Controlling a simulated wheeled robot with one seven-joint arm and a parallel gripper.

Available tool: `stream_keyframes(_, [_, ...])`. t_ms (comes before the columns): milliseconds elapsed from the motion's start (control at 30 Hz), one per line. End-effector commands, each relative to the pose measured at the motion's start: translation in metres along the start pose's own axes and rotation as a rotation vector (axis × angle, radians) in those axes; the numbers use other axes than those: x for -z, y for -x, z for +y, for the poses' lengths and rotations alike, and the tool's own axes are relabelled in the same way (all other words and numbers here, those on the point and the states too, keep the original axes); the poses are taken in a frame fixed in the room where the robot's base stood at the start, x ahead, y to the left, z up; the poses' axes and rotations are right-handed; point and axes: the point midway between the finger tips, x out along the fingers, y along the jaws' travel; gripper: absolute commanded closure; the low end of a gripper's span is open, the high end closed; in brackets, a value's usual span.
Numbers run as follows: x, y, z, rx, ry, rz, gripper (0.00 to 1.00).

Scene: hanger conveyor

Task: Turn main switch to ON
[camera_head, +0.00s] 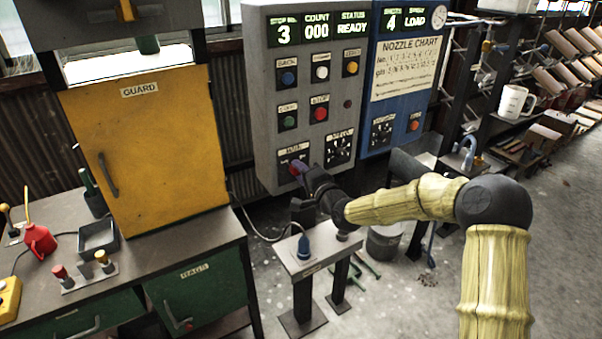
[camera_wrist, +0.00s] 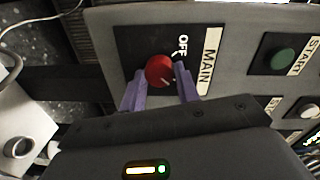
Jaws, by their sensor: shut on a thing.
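The main switch is a red round knob (camera_wrist: 160,70) on a black plate, beside a white MAIN label (camera_wrist: 209,61). The word OFF shows at the plate's edge near the knob; an ON mark is not visible. A pale line on the knob is small, and I cannot tell which mark it points to. In the head view the switch (camera_head: 296,167) is low on the grey control panel. My gripper (camera_head: 303,174) reaches it from the right and below. In the wrist view my gripper's purple fingers (camera_wrist: 160,82) are on either side of the knob, shut on it.
The grey panel (camera_head: 262,110) carries several buttons, a dial and a lit display reading READY. A blue panel (camera_head: 408,105) stands to its right. A small stand (camera_head: 305,262) is below my gripper. A yellow guard (camera_head: 150,160) and a workbench are at left.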

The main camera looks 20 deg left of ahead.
Motion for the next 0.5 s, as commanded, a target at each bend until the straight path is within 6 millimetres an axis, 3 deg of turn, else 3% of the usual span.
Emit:
stream_keyframes(400, [0.0008,0.0003,0.0016,-0.003,-0.013,0.001,0.91])
stream_keyframes(433, [0.0007,0.0003,0.0016,-0.003,-0.013,0.001,0.66])
stream_keyframes(500, [0.0007,0.0003,0.0016,-0.003,-0.012,0.001,0.53])
